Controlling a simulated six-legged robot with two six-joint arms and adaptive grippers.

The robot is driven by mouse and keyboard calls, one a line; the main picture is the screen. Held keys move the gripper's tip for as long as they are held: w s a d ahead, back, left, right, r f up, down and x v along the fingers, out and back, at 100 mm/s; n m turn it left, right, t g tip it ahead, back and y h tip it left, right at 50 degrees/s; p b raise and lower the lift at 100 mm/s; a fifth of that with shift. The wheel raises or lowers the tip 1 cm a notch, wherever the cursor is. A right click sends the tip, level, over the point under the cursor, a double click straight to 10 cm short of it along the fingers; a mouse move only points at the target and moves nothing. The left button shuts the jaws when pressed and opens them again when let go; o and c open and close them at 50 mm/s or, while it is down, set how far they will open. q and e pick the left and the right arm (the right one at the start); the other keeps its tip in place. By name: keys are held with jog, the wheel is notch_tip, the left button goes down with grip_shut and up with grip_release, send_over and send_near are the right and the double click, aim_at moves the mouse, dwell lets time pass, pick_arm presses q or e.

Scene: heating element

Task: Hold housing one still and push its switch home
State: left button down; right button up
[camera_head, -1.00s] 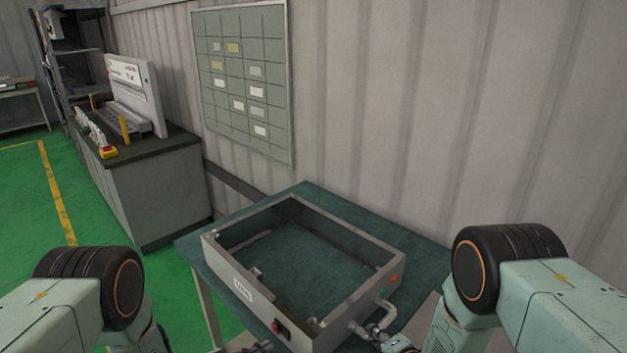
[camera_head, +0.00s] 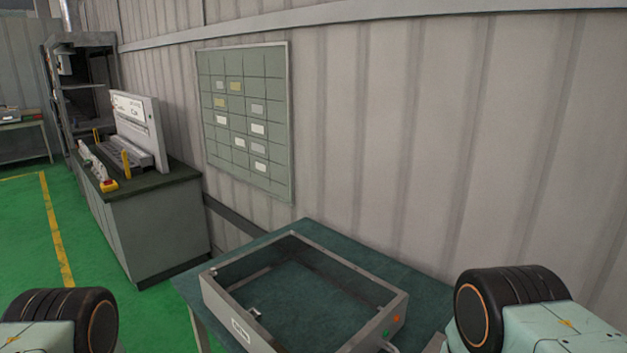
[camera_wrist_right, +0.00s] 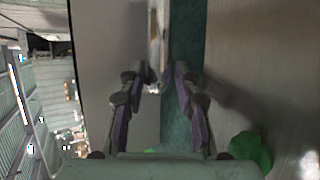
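The housing (camera_head: 218,308) is an open grey rectangular frame lying on the dark green table top. Its near corner is cut off by the bottom of the head view, and its switch is not visible there now. Green and orange dots show at its right end. My right gripper (camera_wrist_right: 162,70) shows in the right wrist view with its two fingers apart. A pale upright edge (camera_wrist_right: 157,35) lies ahead of and between the fingertips; I cannot tell whether they touch it. My left gripper is outside both current views; only my arm links show in the head view.
The table (camera_head: 425,285) stands against a corrugated wall with a card board (camera_head: 245,120) on it. A grey cabinet (camera_head: 150,225) carrying equipment stands at the left. Green floor (camera_head: 30,235) is open at far left.

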jog(key=shift+o, duration=1.4)
jog(key=shift+s+d, duration=0.1)
